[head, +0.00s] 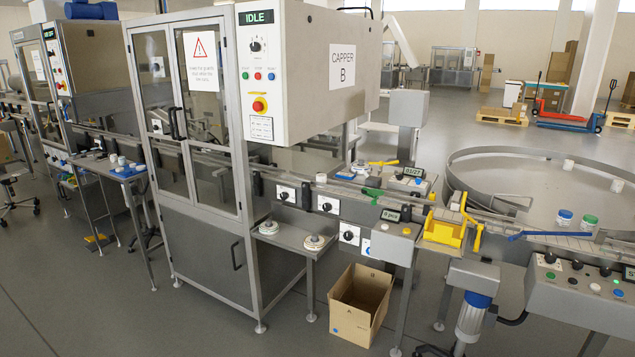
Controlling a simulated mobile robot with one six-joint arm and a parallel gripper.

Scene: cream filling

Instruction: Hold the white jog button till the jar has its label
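My gripper is not in view. I cannot tell which control is the jog button: one pale button (406,231) sits on the small grey box by the conveyor, and a white button (594,287) sits on the right control panel. A jar with a blue lid (564,217) and a jar with a green lid (589,222) stand by the rotary table at the right. A small white jar or cap (321,178) is on the conveyor. Labels on these are too small to make out.
The capper cabinet (214,215) stands centre left, its display (256,17) reading IDLE. A yellow bracket or bin (443,231) is on the conveyor front. An open cardboard box (347,310) sits on the floor below. The floor at front left is clear.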

